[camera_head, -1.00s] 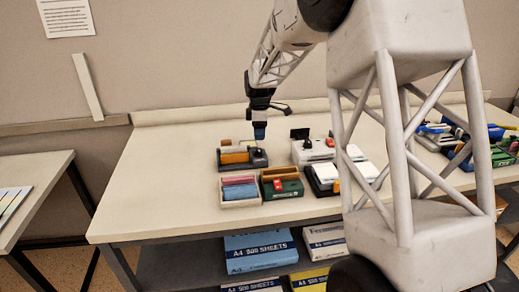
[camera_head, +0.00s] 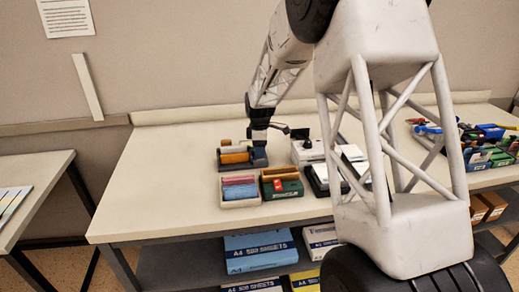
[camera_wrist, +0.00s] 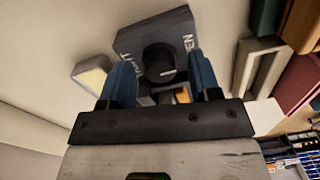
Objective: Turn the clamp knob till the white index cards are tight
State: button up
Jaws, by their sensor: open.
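The dark grey clamp block (camera_wrist: 157,33) fills the top middle of the wrist view, with a round black knob (camera_wrist: 159,64) on its face. Pale letters flank the knob; "EN" shows at the right, and the left word is partly covered. My gripper (camera_wrist: 160,66) is open, its blue fingers standing apart on either side of the knob. I cannot tell whether they touch it. I cannot pick out the white index cards for sure. My gripper hides the knob there.
A pale card box (camera_head: 240,203) and a green box (camera_head: 284,194) stand just in front of the clamp. A white device (camera_head: 305,152) stands to its right. The table (camera_head: 150,185) is clear to the left. Colourful clutter lies at the far right.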

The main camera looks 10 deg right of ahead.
jog(key=shift+f, duration=0.15)
jog(key=c, duration=0.9)
jog(key=shift+m, duration=2.4)
jog(key=o, duration=0.9)
